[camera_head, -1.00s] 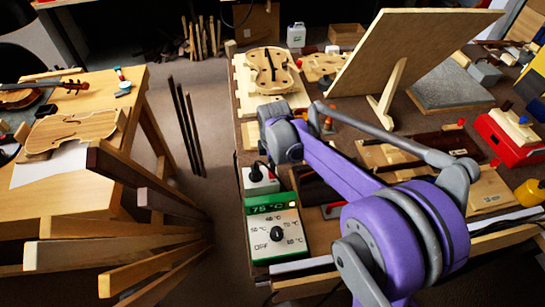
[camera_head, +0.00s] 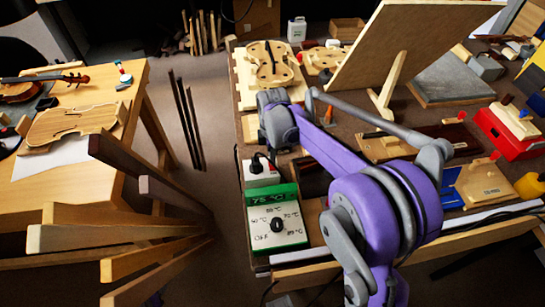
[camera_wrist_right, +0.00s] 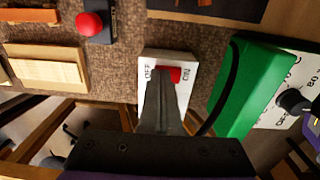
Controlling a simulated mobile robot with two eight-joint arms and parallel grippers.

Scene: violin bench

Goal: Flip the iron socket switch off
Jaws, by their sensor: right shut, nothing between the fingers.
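The iron socket is a white box (camera_head: 262,178) beside the green-topped temperature unit (camera_head: 277,222). In the right wrist view the socket (camera_wrist_right: 151,98) has a red rocker (camera_wrist_right: 172,74) between the OFF and ON labels. My right gripper (camera_wrist_right: 168,84) is shut and empty, its fingertips over the socket at the rocker. They partly cover it, so I cannot tell whether they touch it or which way it is tipped. In the head view the fingers are not clearly distinguishable near the socket. My left gripper is not in view.
The unit (camera_wrist_right: 245,85) stands close to the socket, with a black cable between them. A red button on a dark block (camera_wrist_right: 92,25) and a pale wood block (camera_wrist_right: 45,68) lie nearby. In the head view a large tilted board (camera_head: 395,45) stands behind my right arm.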

